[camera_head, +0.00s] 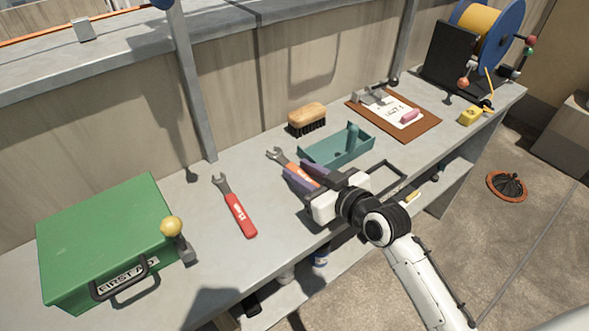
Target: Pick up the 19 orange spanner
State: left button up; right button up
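The orange spanner (291,164) is in the middle of the bench, its open grey jaw pointing to the upper left. My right gripper (303,175) is over its handle, with one dark purple finger on each side of the orange. The far end of the handle is hidden by the gripper. I cannot tell whether the fingers press on the handle or just stand around it, nor whether the spanner is off the bench. A red spanner (238,212) lies apart to the left. My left gripper is out of view.
A teal tray (318,152) and a wooden brush (307,117) are close behind the gripper. A green first aid box (103,232) and a yellow-knobbed lever (172,227) are at left. A clipboard (425,121) and cable reel (488,36) are at right.

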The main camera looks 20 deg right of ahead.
grip_shut()
